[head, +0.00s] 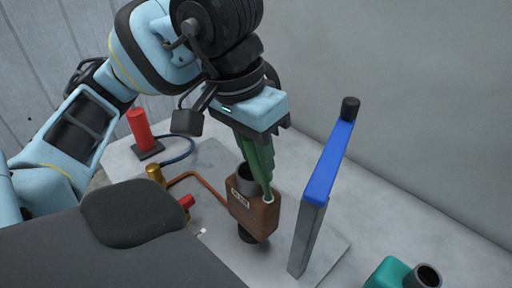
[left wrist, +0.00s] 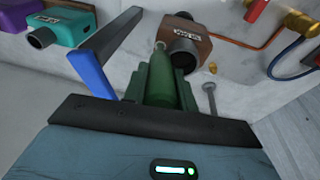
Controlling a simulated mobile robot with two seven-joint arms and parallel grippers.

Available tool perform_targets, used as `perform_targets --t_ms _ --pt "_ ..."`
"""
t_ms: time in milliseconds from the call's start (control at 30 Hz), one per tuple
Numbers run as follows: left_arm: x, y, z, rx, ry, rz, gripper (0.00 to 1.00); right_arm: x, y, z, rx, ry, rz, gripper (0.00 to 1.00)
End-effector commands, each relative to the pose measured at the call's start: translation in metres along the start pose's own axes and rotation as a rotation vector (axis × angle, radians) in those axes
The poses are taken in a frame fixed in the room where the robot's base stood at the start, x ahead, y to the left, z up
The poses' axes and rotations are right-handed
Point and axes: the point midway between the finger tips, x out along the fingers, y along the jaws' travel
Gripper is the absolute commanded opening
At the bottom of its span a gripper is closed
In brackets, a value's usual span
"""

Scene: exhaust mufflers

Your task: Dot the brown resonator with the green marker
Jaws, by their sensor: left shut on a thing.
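The brown resonator (head: 252,213) is a box with a white label and dark grey pipe stubs at its ends; it stands upright in the middle of the head view. It also shows at the top of the left wrist view (left wrist: 190,46). My left gripper (head: 258,160) is above it, shut on the green marker (head: 266,184). The marker points down, and its pale tip overlaps the resonator's upper right part in the head view. In the left wrist view the marker (left wrist: 161,78) ends by the resonator's left edge. I cannot tell whether the tip touches. My right gripper is not in view.
A grey post with a blue top (head: 330,165) stands close on the right. A teal muffler (head: 388,274) is at the lower right; a purple one (left wrist: 70,12) shows in the left wrist view. A red cylinder (head: 140,128) and copper pipe (head: 200,180) are left.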

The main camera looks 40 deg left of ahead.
Motion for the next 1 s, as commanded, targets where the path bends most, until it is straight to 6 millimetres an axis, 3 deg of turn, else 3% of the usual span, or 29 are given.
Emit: perform_targets --t_ms 1000 --pt "0.0025 -0.0001 0.0006 0.0 -0.004 -0.001 0.08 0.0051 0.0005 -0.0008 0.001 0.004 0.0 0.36"
